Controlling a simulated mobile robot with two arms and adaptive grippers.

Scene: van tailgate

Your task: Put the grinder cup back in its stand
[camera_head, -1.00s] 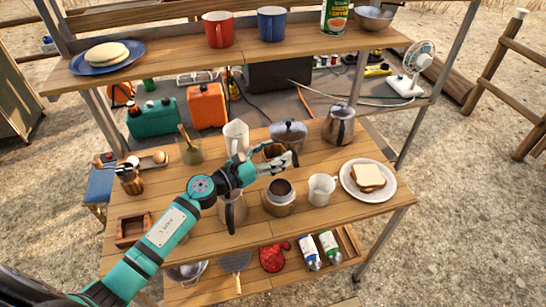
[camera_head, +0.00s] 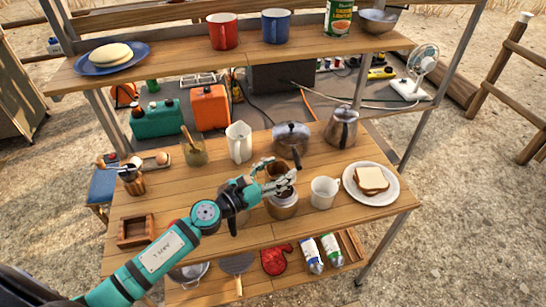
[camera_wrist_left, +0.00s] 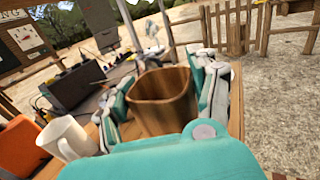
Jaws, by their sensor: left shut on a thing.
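The grinder cup (camera_wrist_left: 162,100) is a brown wooden cup. In the left wrist view it stands between the fingers of my left gripper (camera_wrist_left: 165,95), which is shut on it, with its rim up. In the head view the cup (camera_head: 276,169) shows between the fingers (camera_head: 278,174), just behind and above a round metal pot base (camera_head: 283,207); I cannot tell the exact height. A small open wooden holder (camera_head: 136,231) sits at the table's left front and looks like the stand. It appears empty. My right gripper is out of view.
A white mug (camera_head: 323,193) and a sandwich plate (camera_head: 388,193) are right of the gripper. A lidded pot (camera_head: 291,139), a white pitcher (camera_head: 239,142) and a steel kettle (camera_head: 342,126) stand behind. The middle-left table is clear.

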